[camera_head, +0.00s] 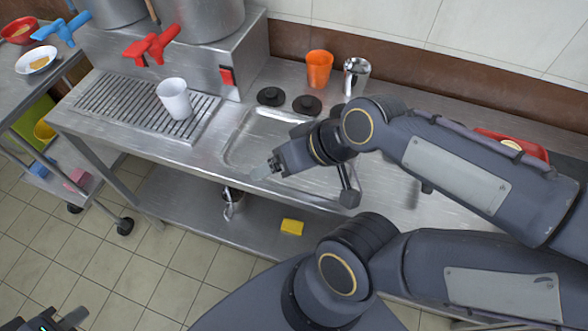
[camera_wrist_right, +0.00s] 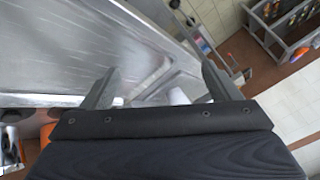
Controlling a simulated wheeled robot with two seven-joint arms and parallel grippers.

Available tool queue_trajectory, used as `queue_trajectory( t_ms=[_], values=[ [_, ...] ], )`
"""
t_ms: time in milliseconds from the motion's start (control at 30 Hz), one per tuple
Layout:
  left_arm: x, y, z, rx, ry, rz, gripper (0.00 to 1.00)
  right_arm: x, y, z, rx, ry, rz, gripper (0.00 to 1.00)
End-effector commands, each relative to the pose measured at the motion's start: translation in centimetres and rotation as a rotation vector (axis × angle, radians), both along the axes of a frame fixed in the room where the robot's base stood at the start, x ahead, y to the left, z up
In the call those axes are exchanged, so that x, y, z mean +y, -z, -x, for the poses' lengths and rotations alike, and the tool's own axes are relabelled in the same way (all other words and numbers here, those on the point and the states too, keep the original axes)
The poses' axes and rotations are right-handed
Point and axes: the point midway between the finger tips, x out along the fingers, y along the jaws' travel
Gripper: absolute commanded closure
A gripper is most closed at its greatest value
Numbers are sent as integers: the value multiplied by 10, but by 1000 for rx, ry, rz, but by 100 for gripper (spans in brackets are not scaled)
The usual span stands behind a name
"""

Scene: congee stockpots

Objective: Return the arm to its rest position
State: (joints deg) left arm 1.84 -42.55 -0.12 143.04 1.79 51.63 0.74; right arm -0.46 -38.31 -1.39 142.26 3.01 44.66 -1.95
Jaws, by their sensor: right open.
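My right arm comes in from the right of the head view and reaches over the counter. Its gripper (camera_head: 266,170) is above the front edge by the sink, pointing left. In the right wrist view the two fingers (camera_wrist_right: 160,88) stand wide apart with nothing gripped between them. My left gripper (camera_head: 62,317) shows at the bottom left corner over the floor, partly cut off by the frame, and I cannot tell whether its jaws are open.
A white cup (camera_head: 174,98) stands on the drip grate (camera_head: 98,104), left of the right gripper. An orange cup (camera_head: 319,70) and a metal cup (camera_head: 356,78) stand at the back. Black lids (camera_head: 270,97) lie behind the sink (camera_head: 245,140). A yellow sponge (camera_head: 292,227) lies on the lower shelf.

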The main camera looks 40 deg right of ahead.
Motion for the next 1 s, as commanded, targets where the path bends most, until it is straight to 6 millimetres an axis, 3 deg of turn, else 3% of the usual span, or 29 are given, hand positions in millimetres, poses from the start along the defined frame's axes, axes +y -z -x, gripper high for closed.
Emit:
queue_trajectory(
  t_ms=[67, 167, 400, 567, 1000],
  values=[
    [0, 0, 0, 0, 0, 0, 100, -4, 3, 17, 44, 23, 6, 17],
    [0, 0, 0, 0, 0, 0, 100, -5, 6, 26, 77, 32, 10, 17],
    [0, -1, 0, 0, 0, 0, 100, -4, 5, 27, 79, 31, 9, 17],
    [0, -22, 0, 0, 0, 0, 100, -4, -16, 26, 79, 30, 8, 17],
    [0, -18, 0, 0, 0, 0, 100, -4, -12, 26, 77, 29, 9, 17]
  ],
)
